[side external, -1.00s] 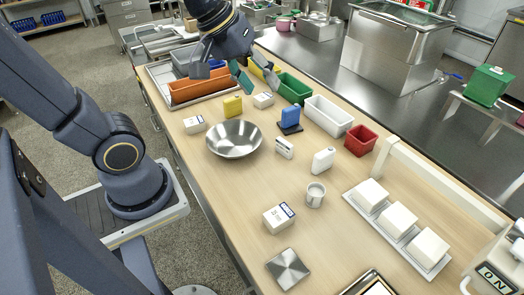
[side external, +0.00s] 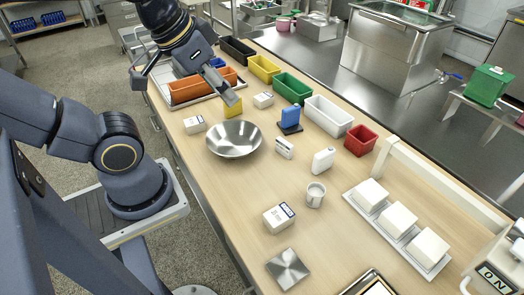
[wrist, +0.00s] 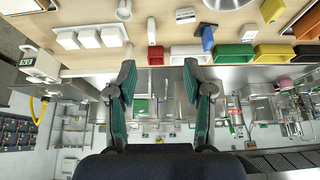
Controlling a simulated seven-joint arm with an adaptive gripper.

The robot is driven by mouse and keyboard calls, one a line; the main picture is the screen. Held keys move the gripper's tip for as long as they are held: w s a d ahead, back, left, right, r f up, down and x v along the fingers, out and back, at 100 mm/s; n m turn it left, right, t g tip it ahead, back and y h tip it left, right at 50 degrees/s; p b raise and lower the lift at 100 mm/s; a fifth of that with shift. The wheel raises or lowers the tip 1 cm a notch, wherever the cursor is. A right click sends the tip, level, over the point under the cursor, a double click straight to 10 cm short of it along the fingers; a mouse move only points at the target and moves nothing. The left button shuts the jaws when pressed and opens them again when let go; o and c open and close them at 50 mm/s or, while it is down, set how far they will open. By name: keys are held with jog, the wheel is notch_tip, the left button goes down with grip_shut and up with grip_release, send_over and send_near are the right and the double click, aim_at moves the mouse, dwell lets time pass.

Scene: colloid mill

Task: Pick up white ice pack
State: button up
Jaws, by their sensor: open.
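The white ice pack (side external: 323,160) stands upright on the wooden table, between the white mug and the red bin. It also shows in the wrist view (wrist: 151,31), at the top, beyond my fingertips. My gripper (side external: 184,88) is open and empty, above the far left part of the table near the orange bin. It is well away from the white ice pack. In the wrist view my gripper (wrist: 160,80) has its two green-padded fingers spread apart, with only background between them.
A blue pack (side external: 290,116) and a partly hidden yellow pack (side external: 233,107) stand nearby. A steel bowl (side external: 234,139), labelled box (side external: 284,147), mug (side external: 315,195) and red bin (side external: 361,141) surround the white pack. A tray of white blocks (side external: 437,267) is at right. Bare wood lies left of the mug.

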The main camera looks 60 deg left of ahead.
jog(key=shift+o, duration=0.6)
jog(key=w+r+t, duration=0.3)
jog(key=w, duration=0.4)
jog(key=g, duration=0.2)
send_over(325, 152)
jog(key=s, duration=0.7)
notch_tip(325, 152, down, 20)
jog(key=x, duration=1.1)
jog(key=shift+w+a+r, duration=0.1)
jog(key=shift+a, duration=0.1)
jog(key=x, duration=0.5)
jog(key=shift+d+f, duration=0.15)
jog(key=shift+f, duration=0.4)
